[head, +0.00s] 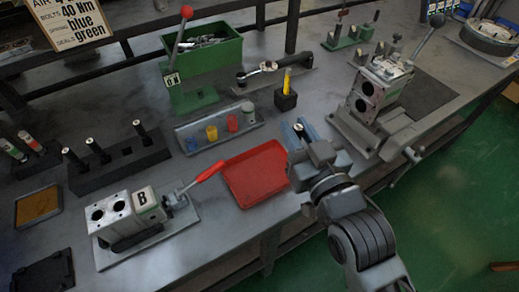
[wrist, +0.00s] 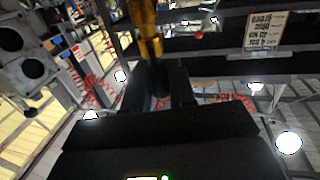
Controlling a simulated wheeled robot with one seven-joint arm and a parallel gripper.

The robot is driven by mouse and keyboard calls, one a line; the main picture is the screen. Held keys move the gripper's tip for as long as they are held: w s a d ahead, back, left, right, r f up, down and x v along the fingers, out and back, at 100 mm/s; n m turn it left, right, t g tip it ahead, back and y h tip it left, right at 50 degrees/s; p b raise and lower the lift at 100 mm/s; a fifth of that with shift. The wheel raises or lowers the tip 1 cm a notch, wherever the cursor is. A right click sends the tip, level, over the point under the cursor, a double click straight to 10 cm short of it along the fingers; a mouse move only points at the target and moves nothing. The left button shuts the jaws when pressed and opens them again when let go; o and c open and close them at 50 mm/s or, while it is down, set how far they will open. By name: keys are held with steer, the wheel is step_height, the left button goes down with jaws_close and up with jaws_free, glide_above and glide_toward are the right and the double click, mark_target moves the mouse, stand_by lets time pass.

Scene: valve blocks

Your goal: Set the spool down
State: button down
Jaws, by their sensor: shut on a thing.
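A yellow-amber spool (head: 287,79) shows in the head view, standing out of the dark end of my gripper (head: 286,95). In the wrist view the spool (wrist: 147,30) is an amber rod at the top centre. The dark fingers of my gripper (wrist: 160,88) are shut on its lower part, which they partly hide. In the head view my gripper is over the middle of the bench, behind the red tray. I cannot tell how high the spool is above the bench.
A red tray (head: 257,173) lies in front. A rack of small coloured cups (head: 219,127) is to the left. A valve block (head: 373,95) with two bores stands to the right; block B (head: 124,214) is at front left. A green bin (head: 205,70) stands behind.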

steer(key=w+a+f+b, duration=0.2)
steer(key=a+f, duration=0.5)
steer(key=f, duration=0.1)
steer(key=shift+f+b, duration=0.15)
steer(key=shift+b, duration=0.15)
steer(key=shift+f, duration=0.25)
steer(key=c, duration=0.9)
jaws_free()
steer(key=shift+r, duration=0.1)
